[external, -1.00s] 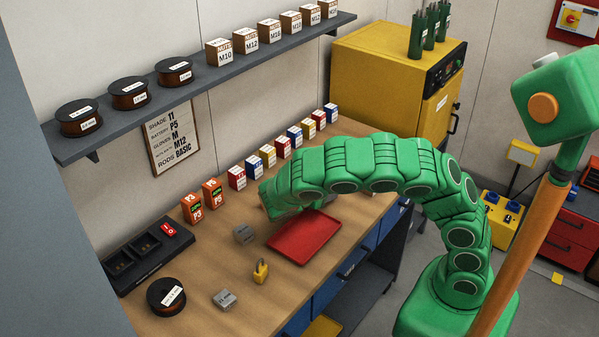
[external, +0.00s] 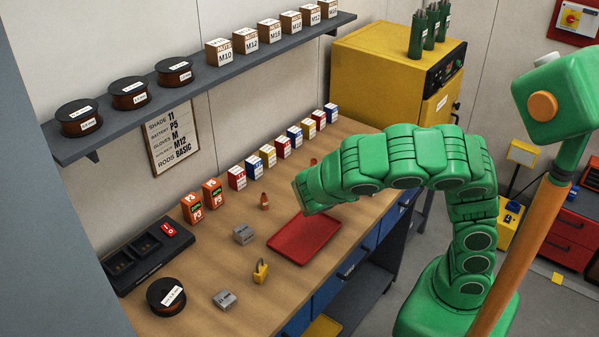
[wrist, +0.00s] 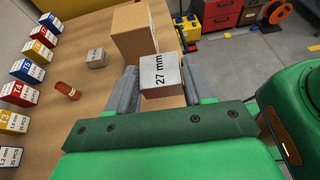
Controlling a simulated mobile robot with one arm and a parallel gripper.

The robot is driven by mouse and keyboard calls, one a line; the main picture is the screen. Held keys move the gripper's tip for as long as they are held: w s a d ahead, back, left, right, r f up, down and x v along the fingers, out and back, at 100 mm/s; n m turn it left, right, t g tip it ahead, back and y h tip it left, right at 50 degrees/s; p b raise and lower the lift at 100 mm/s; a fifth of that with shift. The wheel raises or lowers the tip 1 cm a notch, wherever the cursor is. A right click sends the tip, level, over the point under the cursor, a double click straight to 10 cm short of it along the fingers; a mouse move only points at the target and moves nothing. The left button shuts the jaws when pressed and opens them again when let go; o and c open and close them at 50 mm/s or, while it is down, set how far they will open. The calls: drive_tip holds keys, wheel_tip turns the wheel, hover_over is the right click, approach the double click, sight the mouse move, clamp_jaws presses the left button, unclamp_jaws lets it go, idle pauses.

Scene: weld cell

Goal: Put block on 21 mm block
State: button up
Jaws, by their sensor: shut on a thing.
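My gripper (wrist: 158,88) is shut on a grey block (wrist: 162,76) labelled 27 mm, seen in the wrist view. In the external view my arm's green end hangs over the back of the red tray (external: 285,251); it hides the fingers and held block. Another grey block (wrist: 97,57) stands on the bench ahead in the wrist view, its label too small to read. In the external view two more grey blocks, one left of the tray (external: 244,234) and one near the front (external: 225,300), have unreadable labels. I cannot tell which is the 21 mm block.
A brown box (wrist: 130,32) stands just beyond the held block. An orange-brown cup-like piece (wrist: 67,90) is on the bench, left of my gripper. Small labelled boxes (wrist: 28,70) line the left. A yellow padlock (external: 261,270) stands before the tray.

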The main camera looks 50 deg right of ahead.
drive_tip(key=shift+s+r, duration=0.25)
drive_tip(key=shift+s, duration=0.3)
drive_tip(key=shift+s+r, duration=0.25)
drive_tip(key=shift+s, duration=0.3)
